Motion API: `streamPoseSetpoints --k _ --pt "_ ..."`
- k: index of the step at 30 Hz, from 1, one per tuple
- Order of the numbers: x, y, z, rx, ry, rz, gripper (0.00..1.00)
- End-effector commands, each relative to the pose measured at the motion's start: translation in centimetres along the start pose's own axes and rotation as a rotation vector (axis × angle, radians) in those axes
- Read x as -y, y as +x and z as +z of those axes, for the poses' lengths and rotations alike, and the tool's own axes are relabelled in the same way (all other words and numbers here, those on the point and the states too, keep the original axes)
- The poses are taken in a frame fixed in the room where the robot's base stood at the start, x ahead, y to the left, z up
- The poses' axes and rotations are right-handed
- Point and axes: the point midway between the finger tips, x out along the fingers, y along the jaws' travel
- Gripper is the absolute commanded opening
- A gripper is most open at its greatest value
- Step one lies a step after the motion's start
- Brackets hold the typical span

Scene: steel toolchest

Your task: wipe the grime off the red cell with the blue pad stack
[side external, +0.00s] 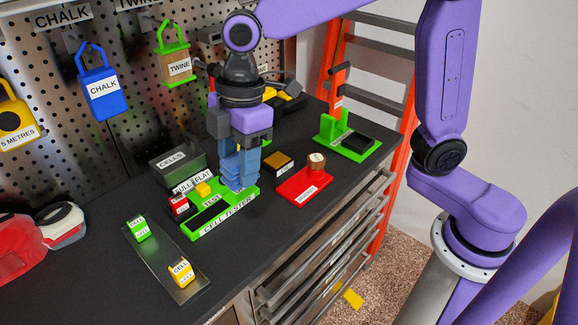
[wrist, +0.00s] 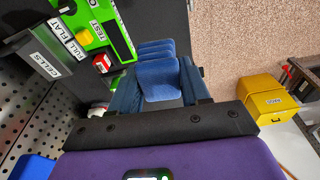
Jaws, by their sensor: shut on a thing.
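My gripper (side external: 239,180) is shut on the blue pad stack (side external: 232,167), above the far right end of the green cell tester (side external: 230,211). In the wrist view the blue pad stack (wrist: 158,80) shows as several layered blue pads between my fingers. The red cell (side external: 179,205) with a white label stands at the left end of the tester, left of my gripper and apart from the pads. A red block beside the tester's yellow knob in the wrist view (wrist: 101,63) appears to be this cell. Grime on it is too small to make out.
A steel tray (side external: 157,261) holds a green cell (side external: 138,228) and a yellow cell (side external: 181,271). The dark CELLS bin (side external: 172,163) stands behind the tester. A red stand (side external: 303,186) and green stand (side external: 350,142) are to the right.

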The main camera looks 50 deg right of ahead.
Motion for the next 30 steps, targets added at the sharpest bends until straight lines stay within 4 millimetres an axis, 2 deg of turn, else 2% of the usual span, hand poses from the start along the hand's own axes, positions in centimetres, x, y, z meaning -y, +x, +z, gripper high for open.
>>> streamPoseSetpoints --k 3,9,18,24,30 --pt "-2.8 0.4 -2.2 0.001 0.002 -0.001 0.22" --pt "-7.3 1.2 -5.1 0.001 0.000 -0.001 0.22" --pt "-13.0 3.1 -7.7 0.000 -0.001 -0.001 0.22" --pt "-14.6 3.8 -8.2 0.000 -0.003 -0.001 0.22" --pt "-15.0 4.3 -8.2 0.000 -0.004 0.000 0.22"
